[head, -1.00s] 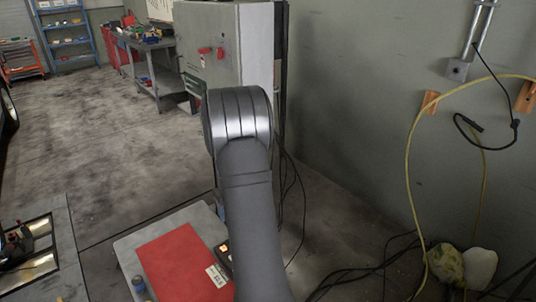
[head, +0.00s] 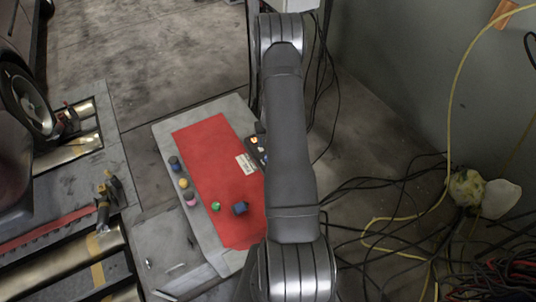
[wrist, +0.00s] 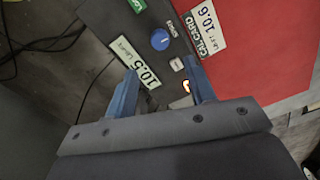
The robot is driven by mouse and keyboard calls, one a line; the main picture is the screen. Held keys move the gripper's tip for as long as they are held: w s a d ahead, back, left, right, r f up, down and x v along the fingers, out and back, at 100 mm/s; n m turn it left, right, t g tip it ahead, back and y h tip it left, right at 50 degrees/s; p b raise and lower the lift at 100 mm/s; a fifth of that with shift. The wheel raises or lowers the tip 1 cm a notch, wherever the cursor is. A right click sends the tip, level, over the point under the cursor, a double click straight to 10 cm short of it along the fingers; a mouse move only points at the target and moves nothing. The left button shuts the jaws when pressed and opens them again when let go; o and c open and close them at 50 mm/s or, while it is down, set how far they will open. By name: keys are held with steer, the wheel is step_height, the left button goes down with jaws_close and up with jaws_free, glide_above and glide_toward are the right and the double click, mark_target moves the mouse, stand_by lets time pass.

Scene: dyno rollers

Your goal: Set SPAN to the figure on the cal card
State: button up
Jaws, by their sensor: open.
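The cal card (wrist: 207,25) lies on the red mat beside the control box; it reads CAL CARD and 10.6, turned in the wrist view. It also shows in the head view (head: 246,163). The dark control box (wrist: 180,47) has a blue knob (wrist: 160,39), a white key (wrist: 176,64), a glowing orange key (wrist: 187,86) and a white readout (wrist: 139,62) showing 10.5. Small print is too small to read; I cannot tell which control is SPAN. My gripper (wrist: 160,88) is open and empty over the box's near edge, its blue fingers apart. The head view hides it behind my arm.
The red mat (head: 207,150) covers much of a grey bench top (head: 163,134). Several small coloured knobs or caps, such as a yellow one (head: 184,183) and a blue one (head: 240,208), sit along it. Dark cables (wrist: 40,45) run beside the box. Rollers and a car are at left.

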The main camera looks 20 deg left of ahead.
step_height(320, 180, down, 9)
steer(key=shift+a+f, duration=0.15)
stand_by(0.4)
steer(key=c, duration=1)
steer(key=shift+m, duration=1)
steer(key=o, duration=1)
